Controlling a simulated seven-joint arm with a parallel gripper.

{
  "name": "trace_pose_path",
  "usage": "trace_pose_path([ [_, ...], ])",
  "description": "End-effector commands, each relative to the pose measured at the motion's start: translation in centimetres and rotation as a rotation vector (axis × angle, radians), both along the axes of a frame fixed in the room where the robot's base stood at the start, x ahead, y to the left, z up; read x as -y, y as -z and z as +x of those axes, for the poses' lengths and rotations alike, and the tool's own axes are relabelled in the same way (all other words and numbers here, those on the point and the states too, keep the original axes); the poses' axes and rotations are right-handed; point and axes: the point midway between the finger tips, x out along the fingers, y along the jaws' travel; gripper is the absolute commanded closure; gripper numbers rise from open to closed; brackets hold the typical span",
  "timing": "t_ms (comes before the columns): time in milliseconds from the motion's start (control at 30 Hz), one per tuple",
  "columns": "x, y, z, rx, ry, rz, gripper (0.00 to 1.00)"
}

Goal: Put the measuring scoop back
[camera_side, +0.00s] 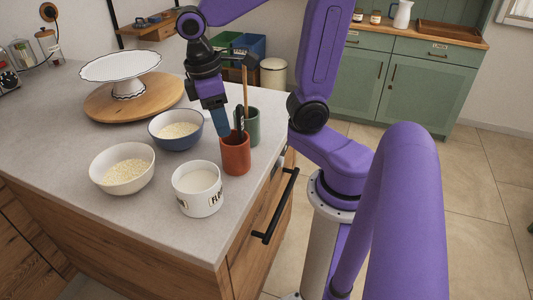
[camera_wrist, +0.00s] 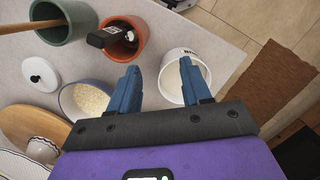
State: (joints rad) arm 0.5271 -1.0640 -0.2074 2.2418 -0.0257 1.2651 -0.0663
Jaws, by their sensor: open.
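A black-handled utensil (camera_wrist: 104,38) stands in the terracotta cup (camera_wrist: 122,50), its handle leaning out over the rim. Its lower end is inside the cup, so I cannot tell if it is the measuring scoop. In the side view, the terracotta cup (camera_side: 236,158) stands near the counter's right edge, with the black handle (camera_side: 239,118) rising from it. My gripper (camera_wrist: 157,70) is open and empty. In the side view, my gripper (camera_side: 223,128) points down close by the terracotta cup. A white flour canister (camera_side: 198,194) stands open in front; it also shows in the wrist view (camera_wrist: 168,78).
A green cup (camera_side: 253,128) with a wooden-handled utensil stands behind the terracotta cup. A blue bowl (camera_side: 177,143) and a white bowl (camera_side: 122,182) hold grain. A white lid (camera_wrist: 40,77) lies on the counter. A cake stand (camera_side: 120,68) sits on a round board (camera_side: 100,106).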

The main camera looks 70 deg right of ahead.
Motion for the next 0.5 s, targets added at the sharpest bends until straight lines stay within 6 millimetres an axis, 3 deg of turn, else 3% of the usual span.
trace_pose_path([
  [500, -2.6, 3.8, -8.8, 0.097, -0.386, 0.114, 0.52],
])
